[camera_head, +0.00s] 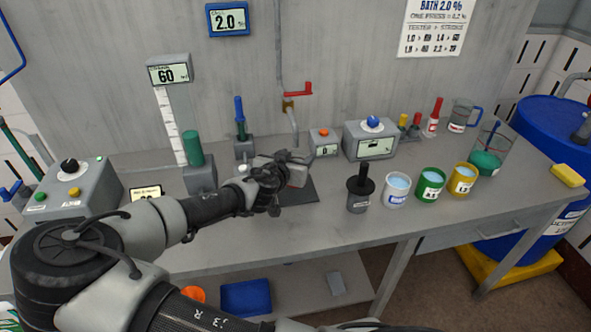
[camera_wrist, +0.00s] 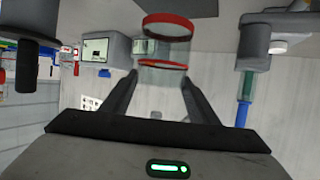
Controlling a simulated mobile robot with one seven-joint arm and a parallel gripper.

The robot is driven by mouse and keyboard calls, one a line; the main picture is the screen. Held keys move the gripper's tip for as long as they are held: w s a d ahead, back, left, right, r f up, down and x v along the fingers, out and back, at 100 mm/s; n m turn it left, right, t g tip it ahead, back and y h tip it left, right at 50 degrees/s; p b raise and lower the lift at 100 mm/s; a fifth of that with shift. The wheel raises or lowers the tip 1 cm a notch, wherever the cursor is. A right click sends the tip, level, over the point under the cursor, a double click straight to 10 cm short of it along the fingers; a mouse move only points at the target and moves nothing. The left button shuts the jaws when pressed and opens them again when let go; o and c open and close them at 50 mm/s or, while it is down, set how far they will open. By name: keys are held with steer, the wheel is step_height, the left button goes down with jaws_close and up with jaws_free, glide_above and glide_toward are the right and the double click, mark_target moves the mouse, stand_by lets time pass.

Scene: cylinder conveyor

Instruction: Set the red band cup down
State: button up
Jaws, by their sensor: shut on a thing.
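The red band cup (camera_wrist: 162,50) is clear with red bands, and in the wrist view it sits between the tips of my gripper's two fingers (camera_wrist: 160,77). My gripper is shut on it. In the head view my gripper (camera_head: 292,171) is over the dark mat (camera_head: 303,193) on the bench, in front of the red-handled tap (camera_head: 297,90). There my gripper largely hides the cup, and I cannot tell whether the cup touches the mat.
A dark grey pot (camera_head: 358,199) stands right of the mat, then white (camera_head: 396,197), green (camera_head: 429,193) and yellow (camera_head: 462,186) cups. A display box (camera_head: 370,141) stands behind. A green cylinder on a grey block (camera_head: 200,175) is left. The front bench strip is clear.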

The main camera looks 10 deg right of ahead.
steer(key=shift+f, duration=1.75)
steer(key=shift+f, duration=0.15)
steer(key=o, duration=1.5)
